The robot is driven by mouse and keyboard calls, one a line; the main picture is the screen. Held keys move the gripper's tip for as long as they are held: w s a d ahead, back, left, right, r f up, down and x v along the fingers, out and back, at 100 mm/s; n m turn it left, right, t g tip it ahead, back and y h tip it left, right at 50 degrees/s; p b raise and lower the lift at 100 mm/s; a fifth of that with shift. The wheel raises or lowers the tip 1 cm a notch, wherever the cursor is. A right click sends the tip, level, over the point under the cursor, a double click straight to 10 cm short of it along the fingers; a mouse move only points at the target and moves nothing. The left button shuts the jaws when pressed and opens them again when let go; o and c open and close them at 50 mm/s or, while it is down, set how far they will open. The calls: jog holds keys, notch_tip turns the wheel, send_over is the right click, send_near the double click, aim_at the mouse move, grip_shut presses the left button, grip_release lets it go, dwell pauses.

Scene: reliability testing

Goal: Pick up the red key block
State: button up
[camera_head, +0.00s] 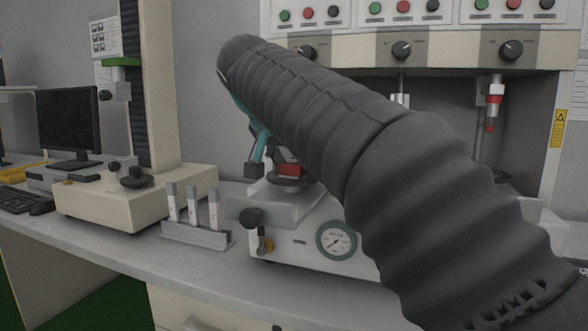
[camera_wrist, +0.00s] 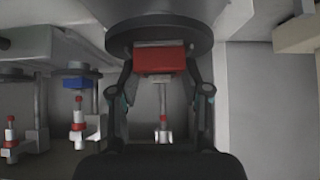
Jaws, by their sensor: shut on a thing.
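The red key block (camera_head: 289,169) shows in the head view just above a dark round plate (camera_head: 291,187) on the white test machine. In the wrist view the red block (camera_wrist: 160,59) sits between the two fingers of my gripper (camera_wrist: 161,74), beside the dark round plate (camera_wrist: 160,33). My gripper is shut on it. I cannot tell whether the block still touches the plate. In the head view my arm hides part of the gripper and the machine.
A blue block (camera_wrist: 76,83) sits at a neighbouring station in the wrist view. Red-tipped plungers (camera_wrist: 163,121) stand near the fingers. A rack of white-labelled pieces (camera_head: 197,233), a column tester (camera_head: 135,203) and a monitor (camera_head: 69,122) are to the left. A gauge (camera_head: 336,240) is on the machine's front.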

jog(key=shift+r, duration=0.45)
jog(key=r, duration=0.2)
jog(key=r+p, duration=0.1)
jog(key=r, duration=0.1)
jog(key=shift+d, duration=0.4)
jog(key=d+r, duration=0.2)
jog(key=d, duration=0.1)
jog(key=d+r, duration=0.2)
jog(key=d, duration=0.2)
jog(key=d+r, duration=0.2)
jog(key=d, duration=0.2)
jog(key=shift+w, duration=0.2)
